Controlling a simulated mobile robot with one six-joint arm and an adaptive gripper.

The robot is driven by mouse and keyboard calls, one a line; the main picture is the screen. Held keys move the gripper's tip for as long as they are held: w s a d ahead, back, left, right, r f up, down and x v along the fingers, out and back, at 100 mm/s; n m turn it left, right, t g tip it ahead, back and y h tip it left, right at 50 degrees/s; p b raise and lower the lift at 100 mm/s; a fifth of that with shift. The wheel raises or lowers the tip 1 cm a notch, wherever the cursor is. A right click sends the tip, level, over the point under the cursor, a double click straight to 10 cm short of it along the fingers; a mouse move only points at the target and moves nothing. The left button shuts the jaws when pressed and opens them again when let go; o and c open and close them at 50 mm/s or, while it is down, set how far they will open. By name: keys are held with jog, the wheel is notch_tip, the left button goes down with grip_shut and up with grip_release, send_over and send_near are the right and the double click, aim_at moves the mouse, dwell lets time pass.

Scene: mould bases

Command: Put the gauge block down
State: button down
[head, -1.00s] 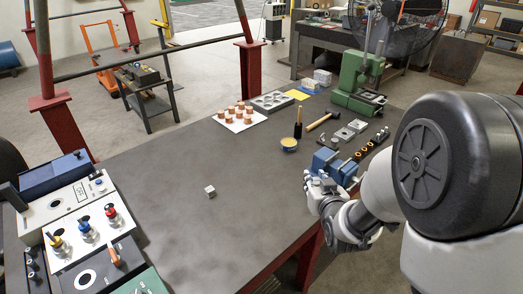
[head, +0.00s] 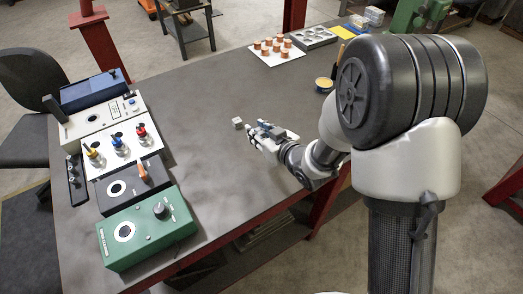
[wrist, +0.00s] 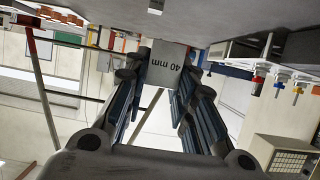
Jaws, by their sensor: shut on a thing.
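The gauge block (wrist: 166,66), a grey block marked "40 mm", is between the fingertips of my gripper (wrist: 162,78) in the wrist view, where the scene appears upside down. The fingers are shut on it from both sides. In the head view my gripper (head: 258,134) is low over the grey table (head: 200,90), near its middle, and mostly hides the block. I cannot tell whether the block touches the table.
At the left stand a green box (head: 147,230), a white panel with coloured knobs (head: 120,148) and a blue box (head: 95,92). Copper pieces on a white sheet (head: 270,60), a grey tray (head: 312,38) and a yellow-topped pot (head: 324,84) are at the back. The table around the cube is clear.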

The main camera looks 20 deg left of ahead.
notch_tip(320, 180, down, 11)
jog(key=b, duration=0.2)
jog(key=shift+f+b, duration=0.1)
jog(key=shift+b, duration=0.25)
